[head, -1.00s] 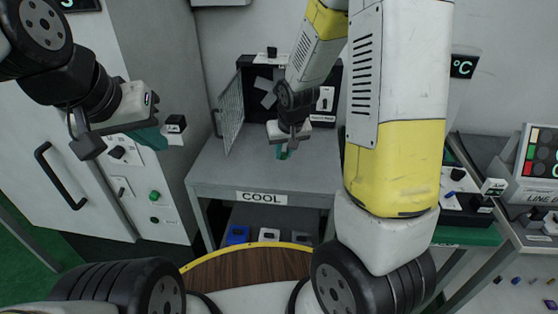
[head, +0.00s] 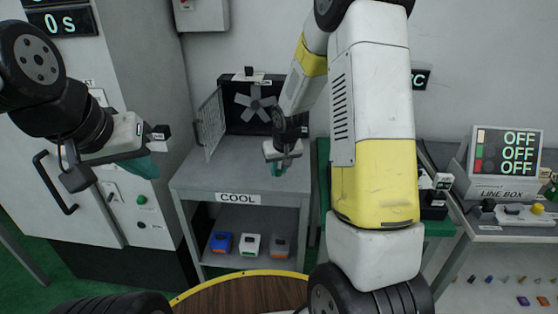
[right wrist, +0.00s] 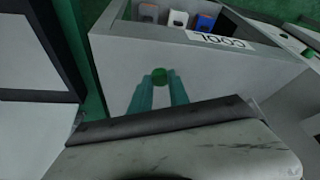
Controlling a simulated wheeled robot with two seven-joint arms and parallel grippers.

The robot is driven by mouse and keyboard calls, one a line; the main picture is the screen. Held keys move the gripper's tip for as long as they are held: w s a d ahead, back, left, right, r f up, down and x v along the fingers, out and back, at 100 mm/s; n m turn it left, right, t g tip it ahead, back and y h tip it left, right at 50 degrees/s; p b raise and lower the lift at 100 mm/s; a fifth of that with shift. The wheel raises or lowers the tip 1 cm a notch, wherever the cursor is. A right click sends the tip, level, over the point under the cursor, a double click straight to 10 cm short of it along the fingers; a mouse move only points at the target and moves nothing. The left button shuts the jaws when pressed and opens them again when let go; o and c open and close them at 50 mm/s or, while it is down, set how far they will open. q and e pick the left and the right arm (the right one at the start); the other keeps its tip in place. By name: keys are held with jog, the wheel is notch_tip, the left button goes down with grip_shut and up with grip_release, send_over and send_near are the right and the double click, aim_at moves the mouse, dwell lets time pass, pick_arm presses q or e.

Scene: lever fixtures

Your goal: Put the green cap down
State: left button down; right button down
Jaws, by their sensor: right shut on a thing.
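The green cap (right wrist: 159,76) sits between the two teal fingertips of my right gripper (right wrist: 158,90) in the right wrist view, with the grey COOL bench behind it. In the head view my right gripper (head: 280,168) points down over the right part of the COOL bench top (head: 215,172). The cap is too small to make out there, and its gap to the bench top cannot be told. My left gripper (head: 143,168) hangs at the left in front of the white cabinet, away from the cap; its finger opening is unclear.
A fan (head: 255,104) in a black housing and an open mesh guard (head: 211,122) stand at the bench's back. Blue, white and orange-grey blocks (head: 250,244) lie on its lower shelf. A green-topped table (head: 436,226) and the LINE BOX panel (head: 505,160) are at the right.

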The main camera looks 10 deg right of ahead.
send_over(288, 175)
jog(key=s, duration=0.2)
jog(key=shift+w+a+f, duration=0.1)
jog(key=shift+w+f, duration=0.1)
jog(key=shift+f, duration=0.15)
jog(key=shift+w+d+f, duration=0.1)
jog(key=shift+f, duration=0.8)
jog(key=shift+w+d+f, duration=0.1)
jog(key=shift+f, duration=0.75)
jog(key=shift+f, duration=0.15)
jog(key=c, duration=1.3)
grip_release()
jog(key=shift+o, duration=0.2)
jog(key=s+a+r+t, duration=0.1)
jog(key=s+r, duration=0.8)
jog(key=r, duration=0.3)
jog(key=s+a+r, duration=0.1)
jog(key=s+r, duration=0.7)
jog(key=r, duration=0.4)
jog(key=s+a+r+y, duration=0.1)
jog(key=s+r, duration=0.1)
jog(key=s, duration=0.6)
jog(key=s+a+r, duration=0.2)
jog(key=s, duration=0.5)
jog(key=shift+s+m+t+y, duration=0.3)
jog(key=shift+s+y, duration=0.05)
jog(key=shift+y, duration=0.05)
